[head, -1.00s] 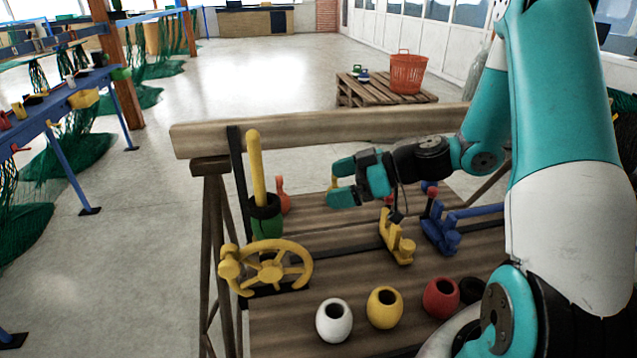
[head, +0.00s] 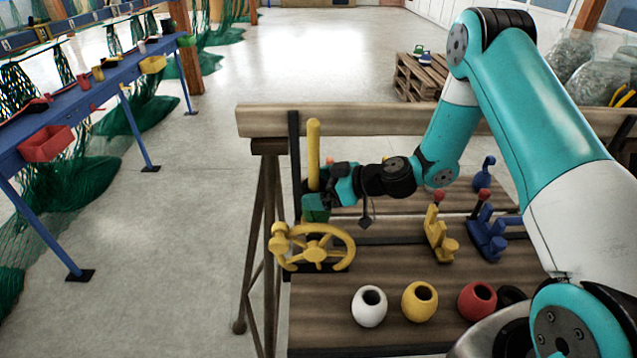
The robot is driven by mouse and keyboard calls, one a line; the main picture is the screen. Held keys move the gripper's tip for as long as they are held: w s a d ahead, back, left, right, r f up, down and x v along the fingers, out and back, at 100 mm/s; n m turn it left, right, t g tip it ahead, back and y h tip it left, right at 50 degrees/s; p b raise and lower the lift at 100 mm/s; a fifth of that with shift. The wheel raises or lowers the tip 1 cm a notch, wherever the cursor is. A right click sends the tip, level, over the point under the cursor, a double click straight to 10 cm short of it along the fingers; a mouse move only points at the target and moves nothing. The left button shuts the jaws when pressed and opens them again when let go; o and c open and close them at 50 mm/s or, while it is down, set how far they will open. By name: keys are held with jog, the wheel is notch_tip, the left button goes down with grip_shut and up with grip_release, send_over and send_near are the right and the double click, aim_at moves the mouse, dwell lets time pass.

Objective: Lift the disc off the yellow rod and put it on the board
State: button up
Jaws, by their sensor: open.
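The yellow rod (head: 313,145) stands upright at the left end of the wooden bench, behind a yellow handwheel (head: 316,247). My gripper (head: 321,192) is open at the rod's lower part, with its fingers pointing left. The disc on the rod is largely hidden behind my fingers, and I cannot tell whether they touch it. I see no separate board; the plank top (head: 380,270) of the bench is the only board-like surface near the rod.
White (head: 369,306), yellow (head: 419,301) and red (head: 477,300) pots stand along the front. Yellow (head: 438,236) and blue (head: 487,237) lever fittings stand right of my gripper. A thick beam (head: 370,120) runs along the back. Bare planks lie between wheel and levers.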

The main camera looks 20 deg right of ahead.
aim_at(316, 120)
jog(key=shift+w+a+f, duration=0.1)
jog(key=shift+w+a, duration=0.05)
jog(key=shift+a, duration=0.05)
jog(key=c, duration=1)
jog(key=shift+a+r+p, duration=0.2)
jog(key=shift+r+p, duration=4.95)
jog(key=shift+r, duration=5.15)
